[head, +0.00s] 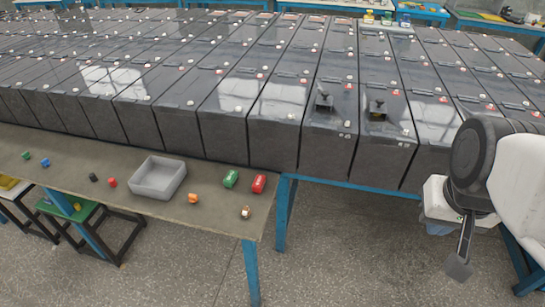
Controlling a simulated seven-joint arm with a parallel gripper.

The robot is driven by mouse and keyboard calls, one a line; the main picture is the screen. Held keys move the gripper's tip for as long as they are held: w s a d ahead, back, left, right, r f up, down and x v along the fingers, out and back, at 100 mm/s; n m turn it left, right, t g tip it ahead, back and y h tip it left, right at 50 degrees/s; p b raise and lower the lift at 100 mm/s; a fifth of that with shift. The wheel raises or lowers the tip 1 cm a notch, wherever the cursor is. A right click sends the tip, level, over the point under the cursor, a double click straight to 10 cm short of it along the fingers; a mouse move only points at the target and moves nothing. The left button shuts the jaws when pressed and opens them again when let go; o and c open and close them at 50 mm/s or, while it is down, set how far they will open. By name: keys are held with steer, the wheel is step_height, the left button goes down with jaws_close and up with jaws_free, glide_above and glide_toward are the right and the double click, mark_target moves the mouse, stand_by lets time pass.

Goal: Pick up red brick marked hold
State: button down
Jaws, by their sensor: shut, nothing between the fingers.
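A red brick (259,184) lies near the right end of the grey-brown table, with a pale marking too small to read. A green brick (231,178) lies just to its left, apart from it. My gripper (459,266) hangs at the far right over the floor, well away from the red brick and beyond the table's right end. Its fingers point down, shut and empty.
On the table (225,215) stand a grey open tray (158,178), an orange piece (193,198) and a small tan-and-dark piece (245,212). A small red piece (112,183) and black piece (93,177) lie left of the tray. Tall dark battery blocks (275,135) rise behind.

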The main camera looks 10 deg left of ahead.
jaws_free()
stand_by(0.7)
steer(key=shift+w, duration=0.1)
